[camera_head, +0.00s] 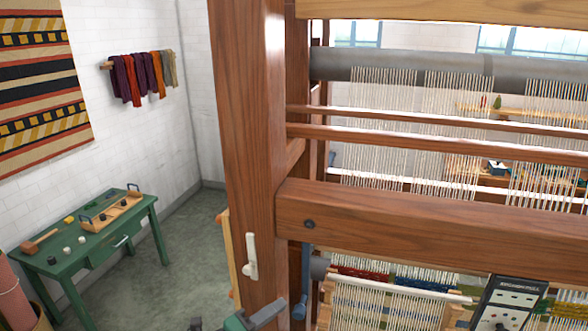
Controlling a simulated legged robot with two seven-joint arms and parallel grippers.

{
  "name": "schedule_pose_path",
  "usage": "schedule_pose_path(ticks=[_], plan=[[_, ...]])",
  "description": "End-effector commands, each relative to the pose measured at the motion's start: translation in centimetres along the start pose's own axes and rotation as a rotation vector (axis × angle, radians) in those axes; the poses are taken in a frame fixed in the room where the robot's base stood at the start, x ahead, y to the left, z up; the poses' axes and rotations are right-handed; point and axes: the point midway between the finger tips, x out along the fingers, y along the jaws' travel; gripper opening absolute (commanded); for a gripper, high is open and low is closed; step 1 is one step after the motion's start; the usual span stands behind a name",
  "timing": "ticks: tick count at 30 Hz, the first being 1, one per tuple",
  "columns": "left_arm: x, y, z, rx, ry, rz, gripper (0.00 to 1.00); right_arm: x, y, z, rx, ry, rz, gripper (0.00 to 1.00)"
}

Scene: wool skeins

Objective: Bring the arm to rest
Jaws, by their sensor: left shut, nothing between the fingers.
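My left gripper (264,314) shows at the bottom edge, in front of the foot of the thick wooden loom post (252,150). Only its dark grey end and a bit of green-grey body are in view; the rest is cut off by the frame. It is shut, and no object shows in it. I cannot tell whether it touches the post. My right gripper is not in view. Wool skeins (144,76) in purple, red, orange and grey hang from a wooden peg on the white wall at upper left, far from the gripper.
The wooden loom, with its crossbeam (430,228) and pale warp threads, fills the right side. A white handle (250,257) sits on the post. A dark panel (508,302) stands at lower right. A green table (72,262) with tools stands left. Grey floor (185,245) between is clear.

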Motion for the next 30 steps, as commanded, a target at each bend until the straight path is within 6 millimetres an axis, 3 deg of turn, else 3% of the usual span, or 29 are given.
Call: schedule_pose_path(ticks=[1,3,5,6,9,12,14,16,18,21,22,25,30], plan=[[1.4,2.0,-4.3,0.138,0.094,0.026,0.0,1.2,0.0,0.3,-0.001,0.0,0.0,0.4],[2.5,4.5,-10.5,0.365,0.238,0.045,0.0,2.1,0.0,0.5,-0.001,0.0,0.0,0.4],[2.6,7.3,-15.4,0.564,0.369,0.05,0.0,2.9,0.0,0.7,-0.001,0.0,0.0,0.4],[2.2,9.4,-18.5,0.7,0.461,0.044,0.0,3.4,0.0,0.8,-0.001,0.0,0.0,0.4],[-0.3,15.4,-25.1,1.061,0.71,0.004,0.0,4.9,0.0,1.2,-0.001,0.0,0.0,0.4],[-4.9,22.4,-28.7,1.453,0.997,-0.088,0.0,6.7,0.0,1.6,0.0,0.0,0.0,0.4],[-8.2,26.1,-28.8,1.68,1.173,-0.169,0.0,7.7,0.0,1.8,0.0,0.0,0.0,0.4],[-11.7,29.4,-27.2,1.923,1.37,-0.28,0.0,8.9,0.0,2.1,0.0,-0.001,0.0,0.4],[-14.8,31.4,-24.2,2.143,1.557,-0.402,0.0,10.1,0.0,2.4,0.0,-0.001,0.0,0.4],[-17.9,31.9,-19.2,2.414,1.801,-0.591,0.0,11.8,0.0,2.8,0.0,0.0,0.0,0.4],[-18.7,31.6,-17.7,-2.436,-1.83,0.635,0.0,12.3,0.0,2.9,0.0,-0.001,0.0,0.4],[-20.5,29.7,-13.8,-2.191,-1.667,0.673,0.0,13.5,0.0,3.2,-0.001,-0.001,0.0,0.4],[-21.9,26.9,-11.2,-1.993,-1.522,0.706,0.0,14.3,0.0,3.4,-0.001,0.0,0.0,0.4]])
